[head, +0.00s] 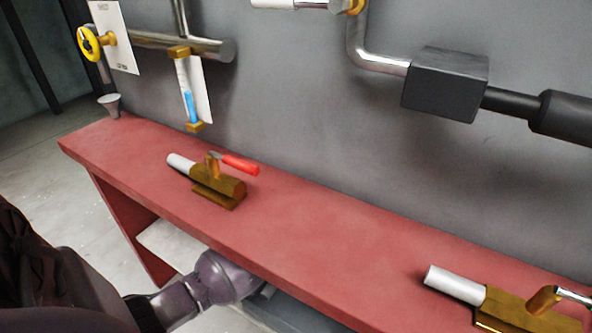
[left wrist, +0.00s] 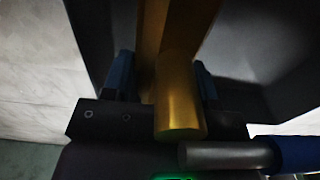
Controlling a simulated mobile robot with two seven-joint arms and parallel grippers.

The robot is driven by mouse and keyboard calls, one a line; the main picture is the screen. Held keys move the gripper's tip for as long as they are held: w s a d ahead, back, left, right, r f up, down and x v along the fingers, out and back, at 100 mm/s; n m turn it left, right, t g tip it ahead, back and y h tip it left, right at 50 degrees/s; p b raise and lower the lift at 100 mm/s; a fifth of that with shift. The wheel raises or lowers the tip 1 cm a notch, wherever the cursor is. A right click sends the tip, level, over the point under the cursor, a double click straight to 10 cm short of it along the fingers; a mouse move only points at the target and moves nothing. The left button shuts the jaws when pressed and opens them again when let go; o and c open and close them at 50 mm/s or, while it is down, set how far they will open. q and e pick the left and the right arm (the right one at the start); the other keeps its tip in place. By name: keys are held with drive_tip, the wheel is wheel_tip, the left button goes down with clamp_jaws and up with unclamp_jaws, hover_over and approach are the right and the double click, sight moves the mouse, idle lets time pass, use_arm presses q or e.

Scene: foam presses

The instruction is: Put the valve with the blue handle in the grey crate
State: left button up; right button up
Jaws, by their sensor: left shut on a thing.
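The valve with the blue handle (left wrist: 180,105) has a brass body and shows in the left wrist view. Its blue grip (left wrist: 294,153) sits on a metal lever at the lower right. My left gripper (left wrist: 162,78) is shut on the brass body, one finger on each side. Behind the valve are dark grey walls, likely the grey crate (left wrist: 255,65); I cannot tell whether the valve is inside it or above it. In the head view my left forearm reaches below the bench front edge, which hides the gripper and valve. My right gripper is not in view.
On the red bench (head: 310,235) lie a brass valve with a red handle (head: 220,185) and another brass valve (head: 525,312), cut off at the right. A grey funnel (head: 110,104) stands at the far left end. Pipes and a black box (head: 445,82) are on the wall.

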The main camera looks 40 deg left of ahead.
use_arm(q)
wheel_tip(320, 180, down, 3)
drive_tip(key=shift+r+b, duration=0.1)
drive_tip(key=shift+b, duration=0.3)
wheel_tip(320, 180, down, 3)
drive_tip(key=shift+f+b, duration=0.1)
drive_tip(key=shift+b, duration=0.6)
drive_tip(key=shift+f, duration=0.15)
drive_tip(key=shift+w, duration=0.1)
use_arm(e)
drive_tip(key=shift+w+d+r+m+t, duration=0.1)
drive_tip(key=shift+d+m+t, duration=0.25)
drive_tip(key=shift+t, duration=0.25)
use_arm(q)
drive_tip(key=o, duration=1.2)
drive_tip(key=shift+f, duration=0.15)
drive_tip(key=shift+o, duration=0.2)
